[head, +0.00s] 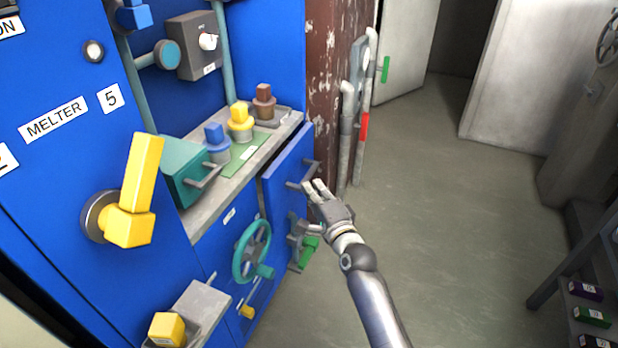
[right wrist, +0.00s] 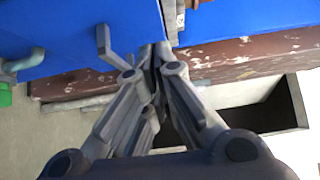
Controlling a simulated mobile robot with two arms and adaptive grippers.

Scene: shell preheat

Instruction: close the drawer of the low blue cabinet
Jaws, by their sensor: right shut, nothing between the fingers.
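The drawer (head: 287,168) of the low blue cabinet (head: 222,232) sticks out to the right of the counter, with a dark gap at its near edge. Its grey bar handle (head: 314,165) is on the front face. My right gripper (head: 314,188) is shut and empty just in front of the drawer, close to the handle. In the right wrist view the fingertips (right wrist: 152,52) are close to the blue front (right wrist: 85,22), with the grey handle (right wrist: 108,48) left of them. Contact cannot be told. My left gripper is not in view.
On the counter (head: 213,207) stand blue, yellow and brown knobbed pieces. Below are a teal handwheel (head: 251,252) and a green-handled valve (head: 307,249). Grey pipes (head: 347,130) stand behind the drawer by a peeling brown post (head: 328,70).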

